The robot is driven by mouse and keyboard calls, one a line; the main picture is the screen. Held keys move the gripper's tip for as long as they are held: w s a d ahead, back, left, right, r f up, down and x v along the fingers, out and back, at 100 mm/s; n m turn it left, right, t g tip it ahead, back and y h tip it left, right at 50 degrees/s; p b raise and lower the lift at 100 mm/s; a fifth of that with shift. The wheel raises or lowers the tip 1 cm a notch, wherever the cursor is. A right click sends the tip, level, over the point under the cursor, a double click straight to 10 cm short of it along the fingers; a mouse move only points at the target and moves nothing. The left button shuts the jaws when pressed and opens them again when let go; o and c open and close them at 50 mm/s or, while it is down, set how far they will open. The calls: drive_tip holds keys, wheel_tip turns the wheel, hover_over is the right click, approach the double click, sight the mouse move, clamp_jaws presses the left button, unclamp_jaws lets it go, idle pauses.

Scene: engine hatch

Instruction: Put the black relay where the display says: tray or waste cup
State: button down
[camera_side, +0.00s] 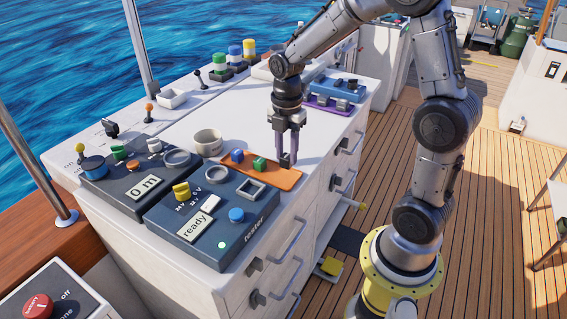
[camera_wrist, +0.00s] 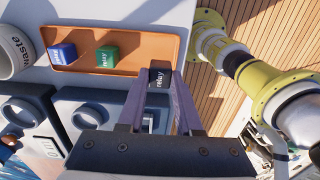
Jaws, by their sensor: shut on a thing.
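My gripper (camera_side: 287,161) points down at the right end of the orange tray (camera_side: 285,180). It is shut on the black relay (camera_wrist: 159,78), whose lettering shows between the fingers in the wrist view. The relay also shows small and dark in the side view (camera_side: 285,161). Whether it touches the tray is unclear. The tester's display (camera_side: 195,223) reads "ready", and a green light (camera_side: 221,245) is lit near it. The waste cup (camera_side: 208,142) stands left of the tray; its "waste" label shows in the wrist view (camera_wrist: 17,50).
A blue block (camera_side: 237,156) and a green block (camera_side: 259,164) sit on the tray. The tester has a square socket (camera_side: 251,188) and a blue knob (camera_side: 236,215). Another box (camera_side: 143,188) reads "0 m".

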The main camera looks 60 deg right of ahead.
sight(283, 164)
drive_tip(key=shift+w+d+f, duration=0.1)
drive_tip(key=shift+w+f, duration=0.3)
drive_tip(key=shift+f, duration=0.15)
drive_tip(key=shift+w+f, duration=0.1)
drive_tip(key=shift+f, duration=1.5)
drive_tip(key=shift+f, duration=0.15)
drive_tip(key=c, duration=0.6)
unclamp_jaws()
